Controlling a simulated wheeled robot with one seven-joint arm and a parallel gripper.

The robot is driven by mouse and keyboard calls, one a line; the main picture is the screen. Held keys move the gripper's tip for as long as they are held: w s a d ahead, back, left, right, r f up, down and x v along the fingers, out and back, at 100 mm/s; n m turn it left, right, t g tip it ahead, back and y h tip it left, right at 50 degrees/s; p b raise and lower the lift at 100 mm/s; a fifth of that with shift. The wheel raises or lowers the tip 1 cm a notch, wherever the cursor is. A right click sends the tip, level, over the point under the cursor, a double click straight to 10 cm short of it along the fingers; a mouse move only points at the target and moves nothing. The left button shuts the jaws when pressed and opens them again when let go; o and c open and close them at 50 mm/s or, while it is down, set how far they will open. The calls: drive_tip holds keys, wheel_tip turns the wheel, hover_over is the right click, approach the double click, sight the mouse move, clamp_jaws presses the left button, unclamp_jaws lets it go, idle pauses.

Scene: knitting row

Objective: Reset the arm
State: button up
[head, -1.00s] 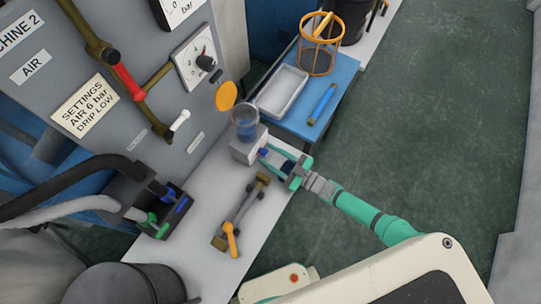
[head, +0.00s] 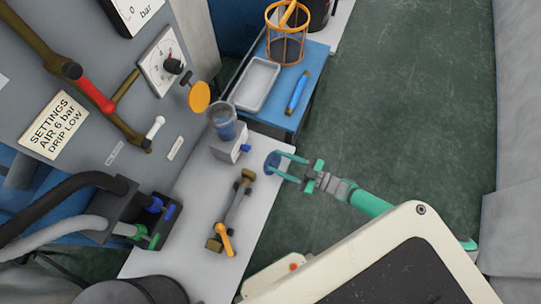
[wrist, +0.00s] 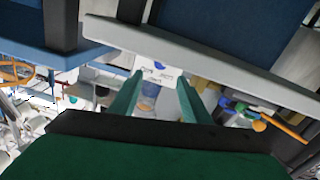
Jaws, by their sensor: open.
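My gripper (head: 277,163) is open, its green fingers stretched toward the left, over the right edge of the white bench (head: 262,200). No held object is visible.
A brass fitting with an orange lever (head: 226,240) lies on the bench. A blue table (head: 300,110) behind holds a grey tray (head: 257,84), a blue tube (head: 297,92) and an orange wire basket (head: 288,38). The grey machine panel (head: 60,85) stands left.

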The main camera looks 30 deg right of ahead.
drive_tip(key=shift+s, duration=0.2)
idle(0.5)
drive_tip(key=s+a+r+m+h, duration=0.1)
drive_tip(key=s+a+m+h, duration=0.15)
drive_tip(key=s+a, duration=0.45)
drive_tip(key=s+a+r+m+h, duration=0.2)
drive_tip(key=s+a+h, duration=0.15)
drive_tip(key=s, duration=0.65)
drive_tip(key=s+a+r+m+h, duration=0.1)
drive_tip(key=a+r+m+h, duration=0.3)
drive_tip(key=a+r, duration=0.7)
wheel_tip(320, 180, up, 3)
drive_tip(key=shift+s+m+t+h, duration=0.2)
drive_tip(key=shift+m+t+h, duration=0.1)
drive_tip(key=shift+m, duration=0.05)
drive_tip(key=shift+a, duration=0.15)
